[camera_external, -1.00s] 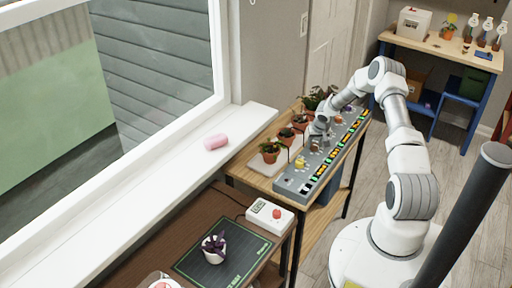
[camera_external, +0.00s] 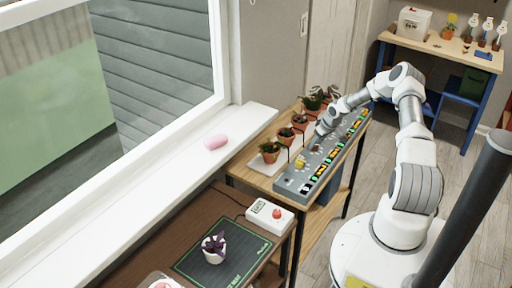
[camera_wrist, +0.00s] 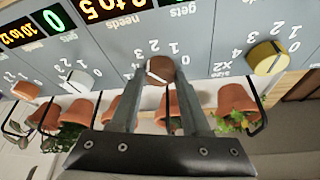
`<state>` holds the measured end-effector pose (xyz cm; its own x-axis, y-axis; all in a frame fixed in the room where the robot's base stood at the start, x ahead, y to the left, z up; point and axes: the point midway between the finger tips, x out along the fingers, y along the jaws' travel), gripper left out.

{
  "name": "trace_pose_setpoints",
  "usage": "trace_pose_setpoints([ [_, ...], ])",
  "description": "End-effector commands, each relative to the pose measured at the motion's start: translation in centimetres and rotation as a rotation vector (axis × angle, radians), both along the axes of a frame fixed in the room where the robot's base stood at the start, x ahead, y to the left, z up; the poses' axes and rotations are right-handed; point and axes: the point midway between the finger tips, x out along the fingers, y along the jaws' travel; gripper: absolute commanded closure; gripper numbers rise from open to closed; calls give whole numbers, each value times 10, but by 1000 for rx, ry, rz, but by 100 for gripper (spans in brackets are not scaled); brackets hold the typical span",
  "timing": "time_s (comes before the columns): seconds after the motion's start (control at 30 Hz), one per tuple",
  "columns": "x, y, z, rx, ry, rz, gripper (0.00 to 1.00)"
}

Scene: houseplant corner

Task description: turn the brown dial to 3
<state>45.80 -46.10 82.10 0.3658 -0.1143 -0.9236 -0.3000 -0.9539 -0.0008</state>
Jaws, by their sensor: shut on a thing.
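The brown dial (camera_wrist: 160,69) sits on the grey panel (camera_wrist: 205,35) in the wrist view. It has a pale pointer line, and the numbers around it appear upside down. My gripper (camera_wrist: 160,80) is shut on this dial, one finger on each side. In the external view my gripper (camera_external: 322,128) is at the panel (camera_external: 320,165), at its side near the potted plants. The dial is hidden there.
A yellow dial (camera_wrist: 266,57) is to the right on the panel, and a white dial (camera_wrist: 80,80) to the left. Terracotta pots (camera_wrist: 240,97) stand close along the panel's edge. A pink object (camera_external: 215,142) lies on the windowsill (camera_external: 180,165).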

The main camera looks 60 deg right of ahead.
Motion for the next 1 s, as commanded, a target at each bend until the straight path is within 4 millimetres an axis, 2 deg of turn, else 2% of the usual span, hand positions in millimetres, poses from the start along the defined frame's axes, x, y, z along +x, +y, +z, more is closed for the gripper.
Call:
trace_pose_setpoints([
  [0.6, 0, -1, 1, -2, 0, 44, 100],
  [0.63, 0, -1, 1, -2, 0, 44, 50],
  [0.77, 0, -1, 0, -2, -1, 43, 27],
  [0.8, 0, -1, 0, -2, -1, 43, 24],
  [1.0, 0, 0, 0, -1, 0, 43, 24],
])
